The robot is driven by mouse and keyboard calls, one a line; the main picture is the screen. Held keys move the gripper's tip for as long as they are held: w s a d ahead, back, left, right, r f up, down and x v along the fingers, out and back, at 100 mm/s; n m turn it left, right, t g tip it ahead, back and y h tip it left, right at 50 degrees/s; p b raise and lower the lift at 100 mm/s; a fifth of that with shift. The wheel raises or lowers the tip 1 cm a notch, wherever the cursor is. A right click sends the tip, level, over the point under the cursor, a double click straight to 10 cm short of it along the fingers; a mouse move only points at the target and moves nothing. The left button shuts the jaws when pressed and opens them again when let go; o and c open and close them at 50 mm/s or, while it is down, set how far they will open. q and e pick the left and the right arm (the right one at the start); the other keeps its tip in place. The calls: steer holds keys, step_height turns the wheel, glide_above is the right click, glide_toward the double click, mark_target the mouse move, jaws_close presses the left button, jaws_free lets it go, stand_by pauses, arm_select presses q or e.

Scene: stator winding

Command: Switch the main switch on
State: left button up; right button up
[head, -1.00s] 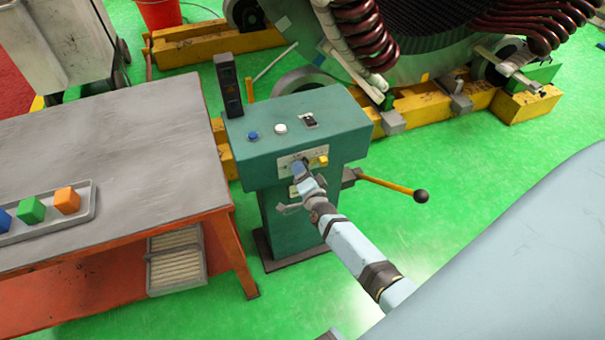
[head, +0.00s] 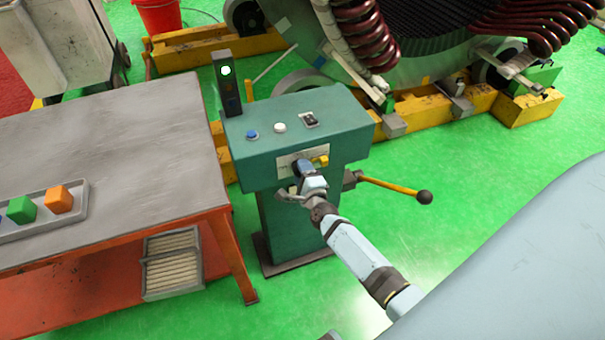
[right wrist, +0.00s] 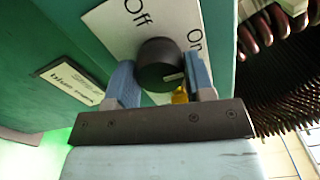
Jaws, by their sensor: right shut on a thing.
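The main switch is a round black knob (right wrist: 160,62) on a white plate (right wrist: 115,20) marked "Off" and "On" in the right wrist view. "Off" is above the knob and "On" is to its right. A pale mark shows on the knob's lower right. My right gripper (right wrist: 161,78) has one blue finger on each side of the knob and is shut on it. In the head view, my right gripper (head: 304,170) is at the front of the green control box (head: 345,124) and hides the knob.
A dark signal post (head: 228,86) with a lit green lamp (head: 225,70) stands on the box's left. A yellow lever (head: 390,187) sticks out to the right. A grey table (head: 110,155) with a tray of coloured cubes stands to the left.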

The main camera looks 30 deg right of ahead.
steer(key=shift+r, duration=0.15)
stand_by(0.3)
steer(key=o, duration=0.9)
steer(key=shift+w, duration=0.1)
steer(key=v, duration=1.4)
